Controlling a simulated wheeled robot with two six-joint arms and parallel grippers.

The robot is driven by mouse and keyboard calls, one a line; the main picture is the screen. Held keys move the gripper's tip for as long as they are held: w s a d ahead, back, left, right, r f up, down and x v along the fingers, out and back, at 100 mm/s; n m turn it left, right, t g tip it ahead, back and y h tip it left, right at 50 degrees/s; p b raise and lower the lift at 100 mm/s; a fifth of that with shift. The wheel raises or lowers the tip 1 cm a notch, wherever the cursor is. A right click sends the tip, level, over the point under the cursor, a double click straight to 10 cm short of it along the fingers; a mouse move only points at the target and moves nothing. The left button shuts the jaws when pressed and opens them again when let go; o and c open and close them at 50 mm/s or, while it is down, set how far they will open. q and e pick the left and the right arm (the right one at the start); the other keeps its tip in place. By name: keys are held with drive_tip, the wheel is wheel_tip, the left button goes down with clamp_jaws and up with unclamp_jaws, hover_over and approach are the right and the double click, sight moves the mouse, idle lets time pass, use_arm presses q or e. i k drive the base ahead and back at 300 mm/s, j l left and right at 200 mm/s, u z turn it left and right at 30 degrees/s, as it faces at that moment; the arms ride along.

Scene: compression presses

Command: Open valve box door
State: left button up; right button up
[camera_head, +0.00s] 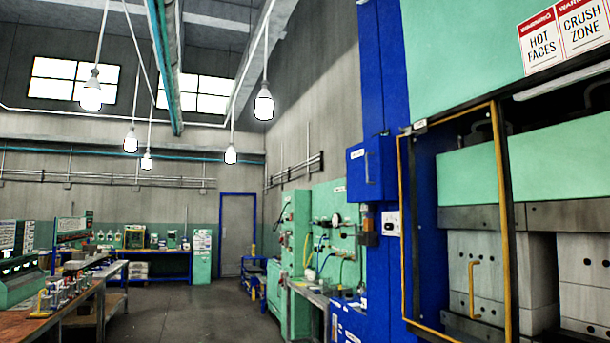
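A blue box (371,169) is fixed to the blue column of the press, right of the picture's middle. Its front door looks shut, with a thin upright handle and a small white label too small to read. It is probably the valve box. Neither of my grippers is in this view, so their place relative to the box does not show.
The green press (480,60) with a yellow-framed guard (505,200) fills the right side. A workbench (65,315) with many small parts stands at the left. The grey floor (190,315) between is clear towards a far door (237,235).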

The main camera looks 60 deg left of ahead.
sight(363, 163)
drive_tip(key=u, duration=1.45)
drive_tip(key=i+j, duration=0.1)
drive_tip(key=i, duration=0.2)
